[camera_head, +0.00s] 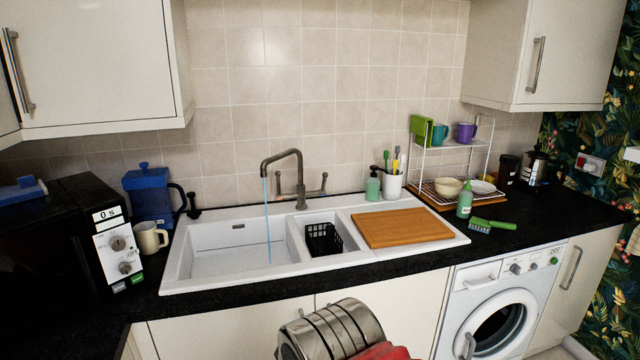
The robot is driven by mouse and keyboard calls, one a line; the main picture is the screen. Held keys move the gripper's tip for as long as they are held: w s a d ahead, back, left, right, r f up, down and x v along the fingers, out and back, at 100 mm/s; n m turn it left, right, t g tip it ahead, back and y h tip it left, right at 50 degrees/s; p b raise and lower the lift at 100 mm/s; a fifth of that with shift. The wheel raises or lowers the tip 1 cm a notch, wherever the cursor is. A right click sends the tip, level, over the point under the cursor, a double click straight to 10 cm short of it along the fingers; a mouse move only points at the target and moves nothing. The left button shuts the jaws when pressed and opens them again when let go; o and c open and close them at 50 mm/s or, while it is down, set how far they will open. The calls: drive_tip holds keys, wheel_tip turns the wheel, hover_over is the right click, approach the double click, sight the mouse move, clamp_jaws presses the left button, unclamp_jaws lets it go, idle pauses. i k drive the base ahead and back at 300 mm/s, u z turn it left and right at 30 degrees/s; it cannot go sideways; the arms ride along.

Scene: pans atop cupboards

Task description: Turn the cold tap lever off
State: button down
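The grey metal tap (300,178) stands behind the white sink (180,262), at its back edge. Its spout arches left, and a thin blue stream of water (267,220) runs from it into the large left basin. The tap has a left lever (278,185) and a right lever (323,183); both appear to point upward. No gripper fingers are visible.
A wooden board (402,228) covers the sink's right side, and a black basket (323,239) sits in the small basin. A soap bottle (373,185) and brush cup (392,186) stand right of the tap. A blue jug (150,197) and mug (149,237) stand left. Wall cupboards overhang both sides.

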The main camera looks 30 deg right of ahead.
sight(325, 175)
drive_tip(key=u, duration=0.05)
drive_tip(key=i, duration=1.2)
